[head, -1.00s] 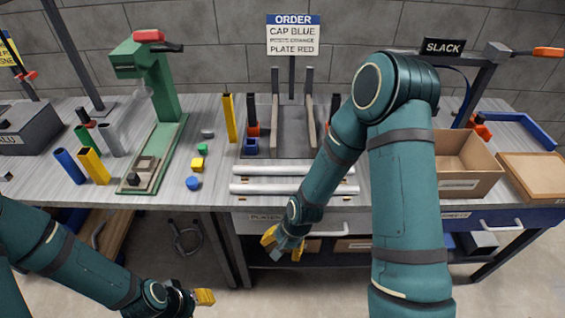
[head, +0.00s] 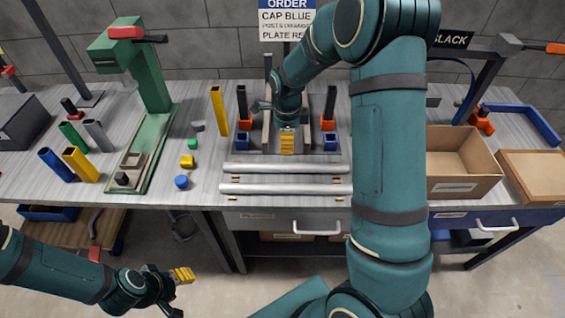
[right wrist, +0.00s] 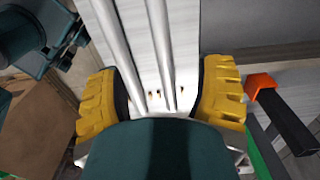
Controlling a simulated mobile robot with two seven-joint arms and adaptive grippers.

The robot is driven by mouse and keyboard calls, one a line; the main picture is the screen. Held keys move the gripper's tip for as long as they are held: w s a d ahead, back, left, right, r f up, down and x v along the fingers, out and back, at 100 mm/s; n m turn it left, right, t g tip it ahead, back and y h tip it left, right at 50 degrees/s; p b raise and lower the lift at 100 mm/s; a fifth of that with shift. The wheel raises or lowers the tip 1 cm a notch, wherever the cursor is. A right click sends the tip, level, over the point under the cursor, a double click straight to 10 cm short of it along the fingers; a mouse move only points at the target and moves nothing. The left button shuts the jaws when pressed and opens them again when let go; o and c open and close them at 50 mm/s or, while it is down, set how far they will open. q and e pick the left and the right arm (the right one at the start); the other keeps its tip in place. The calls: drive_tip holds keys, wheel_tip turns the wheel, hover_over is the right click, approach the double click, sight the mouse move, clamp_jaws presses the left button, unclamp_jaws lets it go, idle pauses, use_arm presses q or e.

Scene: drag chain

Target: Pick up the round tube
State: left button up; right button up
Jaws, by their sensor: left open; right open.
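Two long silver bars lie parallel on the bench, a far one (head: 286,169) and a near one (head: 286,188). I cannot tell for sure which of them is the round tube. Both also show in the right wrist view, one on the left (right wrist: 117,48) and one on the right (right wrist: 161,50). My right gripper (head: 287,142) is above the bench just behind the far bar. Its yellow fingers (right wrist: 162,95) are spread and empty, with the bars apart from them. My left gripper (head: 183,276) is open and empty in front of the bench, low at the left.
A green press (head: 148,75) stands left of the bars. Blue (head: 55,163), yellow (head: 80,163) and other coloured tubes stand further left. Black posts in orange bases (head: 328,122) flank my right gripper. A cardboard box (head: 470,186) is at the right.

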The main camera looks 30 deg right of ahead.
sight(286, 165)
wheel_tip(286, 165, down, 13)
drive_tip(key=shift+f+b, duration=0.2)
drive_tip(key=shift+b, duration=0.75)
clamp_jaws()
